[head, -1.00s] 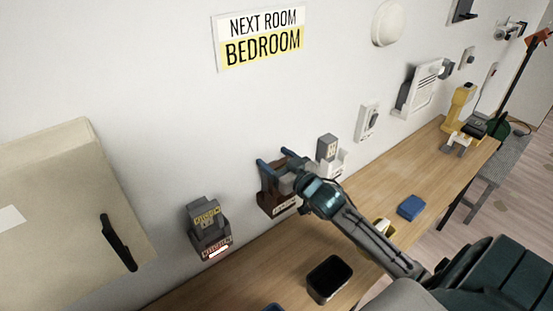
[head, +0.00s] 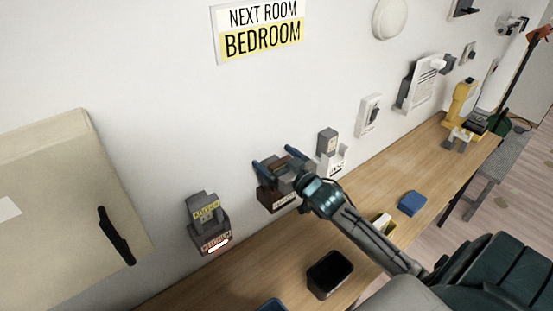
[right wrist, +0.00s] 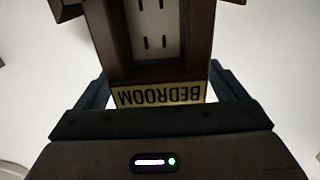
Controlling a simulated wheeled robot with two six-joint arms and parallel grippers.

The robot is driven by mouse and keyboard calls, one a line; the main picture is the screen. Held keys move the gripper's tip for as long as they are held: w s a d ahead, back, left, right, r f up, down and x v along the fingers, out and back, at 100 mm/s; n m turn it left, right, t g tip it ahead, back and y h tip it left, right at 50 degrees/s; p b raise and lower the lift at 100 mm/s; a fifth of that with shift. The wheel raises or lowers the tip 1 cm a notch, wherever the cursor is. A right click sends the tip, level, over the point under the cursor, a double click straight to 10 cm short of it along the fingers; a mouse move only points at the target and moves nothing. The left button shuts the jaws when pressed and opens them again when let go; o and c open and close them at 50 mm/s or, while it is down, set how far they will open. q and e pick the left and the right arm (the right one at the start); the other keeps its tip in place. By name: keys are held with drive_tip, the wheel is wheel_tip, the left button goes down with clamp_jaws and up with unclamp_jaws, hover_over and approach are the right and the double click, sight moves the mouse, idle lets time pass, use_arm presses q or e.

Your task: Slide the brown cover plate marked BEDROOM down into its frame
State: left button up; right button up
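The brown cover plate (head: 279,165) is at the wall above its brown frame (head: 272,200). In the right wrist view the plate's yellow BEDROOM label (right wrist: 160,95) shows upside down, with a pale slotted panel (right wrist: 155,32) beyond it inside brown walls. My right gripper (head: 277,164) has its blue fingers on both sides of the plate. In the right wrist view its fingertips (right wrist: 160,72) appear to touch the plate's side edges. The gripper hides part of the plate, and how deep it sits in the frame cannot be told. My left gripper is out of view.
A grey labelled unit (head: 207,225) is on the wall to the left, and a grey and white one (head: 330,155) close to the right. The wooden table (head: 235,283) below bears a black bin (head: 328,275) and a blue block (head: 412,203). A beige cabinet (head: 65,200) is far left.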

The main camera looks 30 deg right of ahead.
drive_tip(key=shift+s, duration=0.1)
drive_tip(key=shift+s+d+f+b, duration=0.15)
drive_tip(key=shift+s+b, duration=0.15)
drive_tip(key=shift+s, duration=0.3)
drive_tip(key=s+b, duration=0.2)
drive_tip(key=s, duration=0.7)
drive_tip(key=shift+s+d, duration=0.2)
drive_tip(key=shift+d, duration=0.05)
